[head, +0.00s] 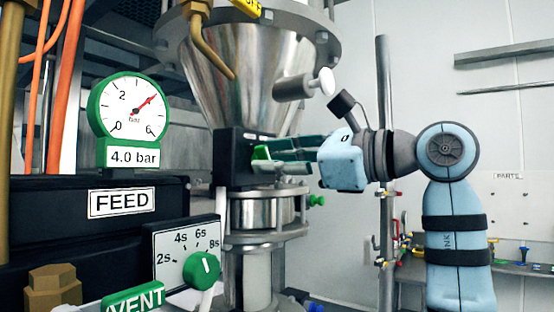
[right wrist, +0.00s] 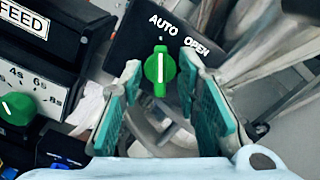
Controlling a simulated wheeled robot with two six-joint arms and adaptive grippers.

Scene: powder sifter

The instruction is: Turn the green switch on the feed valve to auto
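The black feed valve box (head: 233,150) sits under the steel hopper, with a green switch (head: 261,153) on its front. In the right wrist view the green switch (right wrist: 160,71) is upright in the picture. Its white line points up towards the small mark below the word AUTO; OPEN is printed to the right. My right gripper (head: 283,156) is in front of the box. In the right wrist view its teal fingers (right wrist: 162,88) are apart on either side of the switch, with gaps showing between them and the knob. My left gripper is not in view.
A steel hopper (head: 255,65) stands above the valve box. A green-rimmed gauge (head: 128,107) reads 4.0 bar above the FEED panel (head: 120,203). A timer dial (head: 202,270) is at lower left beside a VENT label (head: 134,299). A thin post (head: 384,85) stands behind my right wrist.

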